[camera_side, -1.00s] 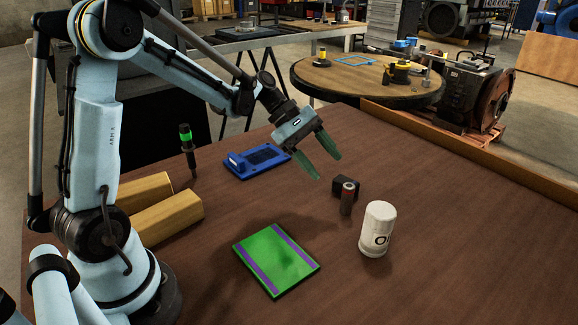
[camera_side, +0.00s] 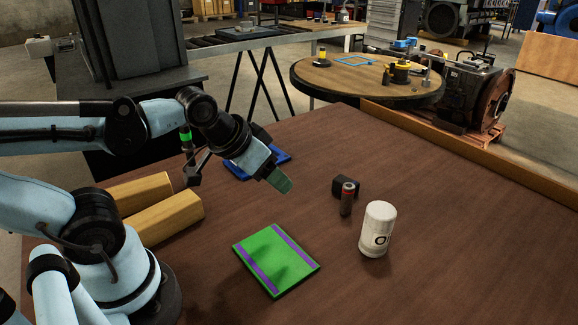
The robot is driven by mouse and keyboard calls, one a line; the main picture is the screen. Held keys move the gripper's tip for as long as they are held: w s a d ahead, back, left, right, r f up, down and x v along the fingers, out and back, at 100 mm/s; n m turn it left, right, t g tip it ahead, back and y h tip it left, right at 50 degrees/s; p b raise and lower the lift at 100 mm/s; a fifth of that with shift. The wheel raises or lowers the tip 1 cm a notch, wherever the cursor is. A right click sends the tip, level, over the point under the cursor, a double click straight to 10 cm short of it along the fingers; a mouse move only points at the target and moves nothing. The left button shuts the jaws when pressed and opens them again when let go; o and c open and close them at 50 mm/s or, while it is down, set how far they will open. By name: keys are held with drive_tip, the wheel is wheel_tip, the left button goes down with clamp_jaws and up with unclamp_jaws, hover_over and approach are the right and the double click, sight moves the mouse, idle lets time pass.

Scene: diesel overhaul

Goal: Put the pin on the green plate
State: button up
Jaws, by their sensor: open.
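The pin appears to be the small dark cylinder with a reddish band (camera_side: 347,199), standing upright on the brown table right of centre. The green plate (camera_side: 275,258) with two purple stripes lies flat on the table, in front and to the left of the pin. My gripper (camera_side: 280,181) has green fingers and is open and empty. It is above the table, left of the pin and behind the plate, touching neither. One finger largely hides the other.
A black block (camera_side: 344,183) stands just behind the pin, and a white canister (camera_side: 377,229) stands to its right. A blue tray (camera_side: 240,170) is partly hidden behind my arm. Yellow blocks (camera_side: 170,218) lie at left. The right of the table is clear.

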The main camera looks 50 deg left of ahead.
idle(0.4)
drive_tip(key=w+a+f+n+g+h, duration=0.1)
drive_tip(key=w+a+f+n+h, duration=0.15)
drive_tip(key=w+n+h, duration=0.65)
drive_tip(key=w+a+f+n+g+h, duration=0.15)
drive_tip(key=w+a+n, duration=0.25)
drive_tip(key=n, duration=0.9)
drive_tip(key=shift+h, duration=0.45)
drive_tip(key=x, duration=0.6)
drive_tip(key=shift+w+d+f, duration=0.15)
drive_tip(key=shift+w, duration=0.05)
hover_over(340, 210)
drive_tip(key=shift+w+a+f, duration=0.15)
drive_tip(key=shift+w+f, duration=0.05)
drive_tip(key=shift+f, duration=0.6)
drive_tip(key=shift+w+a+f, duration=0.15)
drive_tip(key=shift+f, duration=0.6)
clamp_jaws()
